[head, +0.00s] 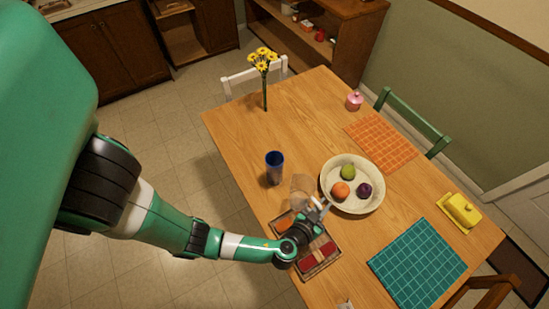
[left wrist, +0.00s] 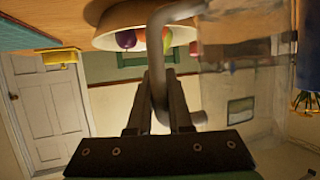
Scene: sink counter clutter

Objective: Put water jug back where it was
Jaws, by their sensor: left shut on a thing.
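The water jug (head: 301,186) is clear and see-through, and shows faintly on the wooden table in front of the fruit bowl. My left gripper (head: 314,213) reaches over from the left and is shut on the jug's grey handle. In the left wrist view, which is upside down, the fingers (left wrist: 159,92) close around the handle (left wrist: 158,62), and the clear jug body (left wrist: 238,80) stands to the right. I cannot tell whether the jug's base touches the table. My right gripper is not in view.
A blue cup (head: 274,167) stands just left of the jug. A fruit bowl (head: 372,203) is close on the right. A tray (head: 322,268) with red and orange items lies under my left wrist. A flower vase (head: 264,95) stands at the back. The table's far left is clear.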

